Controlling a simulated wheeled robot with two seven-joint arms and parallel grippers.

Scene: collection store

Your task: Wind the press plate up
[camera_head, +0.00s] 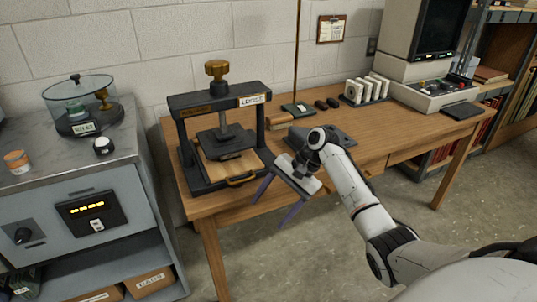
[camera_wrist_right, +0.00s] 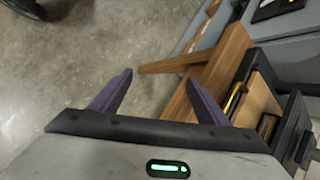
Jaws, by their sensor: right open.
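A black screw press (camera_head: 222,135) stands at the left end of the wooden table. Its brass knob (camera_head: 216,70) sits on top of a vertical screw. The dark press plate (camera_head: 222,141) hangs from the screw, low over a wooden board (camera_head: 230,171) in the base; whether they touch I cannot tell. A label on the crossbar reads "LOOSE". My right gripper (camera_head: 275,212) is open and empty, in front of the table's edge and right of the press, with purple fingers pointing down. The right wrist view shows its fingers (camera_wrist_right: 157,88) apart, with the press base (camera_wrist_right: 297,125) at the right. My left gripper is not in view.
A grey cabinet (camera_head: 85,188) with a glass-domed device (camera_head: 80,103) stands left of the press. A dark grey block (camera_head: 322,137) lies on the table behind my right wrist. A rack of white items (camera_head: 367,89) and a monitor console (camera_head: 432,92) stand further right.

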